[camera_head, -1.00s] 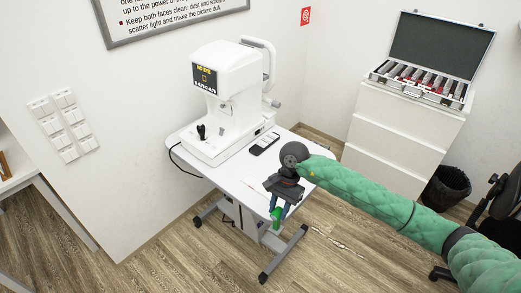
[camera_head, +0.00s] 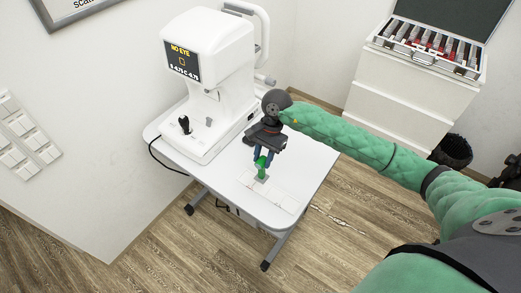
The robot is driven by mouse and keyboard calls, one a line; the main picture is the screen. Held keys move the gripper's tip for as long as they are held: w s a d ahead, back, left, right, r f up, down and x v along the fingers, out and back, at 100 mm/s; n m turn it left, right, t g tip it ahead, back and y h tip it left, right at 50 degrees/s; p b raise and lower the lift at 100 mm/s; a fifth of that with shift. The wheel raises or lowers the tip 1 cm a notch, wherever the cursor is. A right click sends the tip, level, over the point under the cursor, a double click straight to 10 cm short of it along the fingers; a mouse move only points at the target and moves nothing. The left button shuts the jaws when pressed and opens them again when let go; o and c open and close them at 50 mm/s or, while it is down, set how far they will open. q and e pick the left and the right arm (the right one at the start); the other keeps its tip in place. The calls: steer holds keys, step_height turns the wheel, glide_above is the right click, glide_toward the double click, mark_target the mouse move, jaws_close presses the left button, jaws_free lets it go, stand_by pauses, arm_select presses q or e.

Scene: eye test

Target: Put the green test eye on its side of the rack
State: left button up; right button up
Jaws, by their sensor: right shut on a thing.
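My right gripper (camera_head: 264,153) points down over the front part of the white table, shut on the green test eye (camera_head: 262,167). The eye's lower end is at or just above the white rack (camera_head: 284,199); I cannot tell whether they touch. The rack is a flat pale strip near the table's front edge, with faint markings. Its left part is partly hidden by the eye. My left gripper is not in view.
The white eye-measuring machine (camera_head: 213,83) stands on the table (camera_head: 310,166) behind and left of the gripper. Its screen (camera_head: 182,60) reads "NO EYE". An open lens case (camera_head: 427,42) sits on a white cabinet (camera_head: 407,97) at the right. The table right of the gripper is clear.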

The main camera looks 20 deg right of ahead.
steer(key=shift+w+f, duration=0.2)
steer(key=shift+f, duration=0.6)
steer(key=shift+s+f, duration=0.15)
steer(key=shift+f, duration=0.45)
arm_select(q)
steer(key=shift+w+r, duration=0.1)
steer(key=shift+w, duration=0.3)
arm_select(e)
steer(key=shift+f, duration=1.05)
arm_select(q)
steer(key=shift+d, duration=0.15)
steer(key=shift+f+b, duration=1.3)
steer(key=shift+b, duration=0.1)
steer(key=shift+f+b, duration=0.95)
steer(key=shift+b, duration=0.05)
arm_select(e)
steer(key=shift+f, duration=0.6)
